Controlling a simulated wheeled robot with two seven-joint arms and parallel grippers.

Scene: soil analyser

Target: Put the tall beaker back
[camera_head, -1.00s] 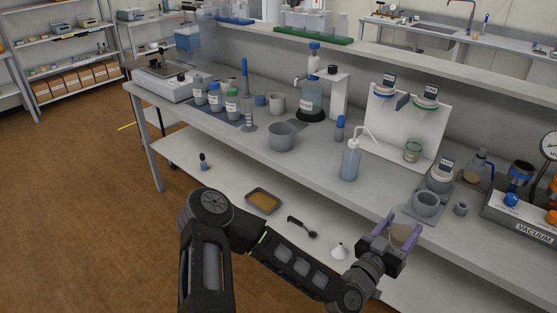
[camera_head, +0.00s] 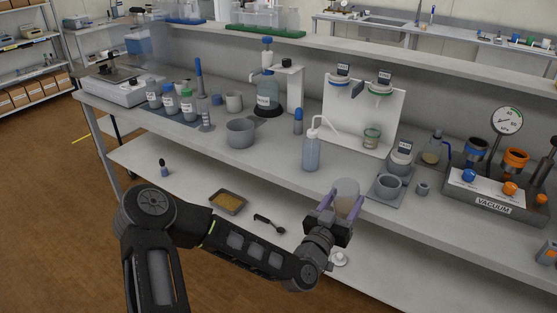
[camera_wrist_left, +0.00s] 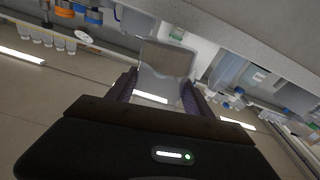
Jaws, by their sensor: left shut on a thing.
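The beaker (camera_head: 347,188), a pale, see-through cup, is between the fingers of my left gripper (camera_head: 341,206). The gripper is shut on it. In the head view they are at the bench's front edge, below and right of the wash bottle. Whether the beaker touches the bench is unclear. In the left wrist view the beaker (camera_wrist_left: 165,62) shows between the two purple fingers, with a brownish band at its far part. The fingers and gripper body hide part of it. My right gripper is not in view.
A small cup (camera_head: 423,189) and the vacuum unit (camera_head: 490,198) are farther right. A grey bowl (camera_head: 240,133) is left. The bench front between bowl and wash bottle is clear.

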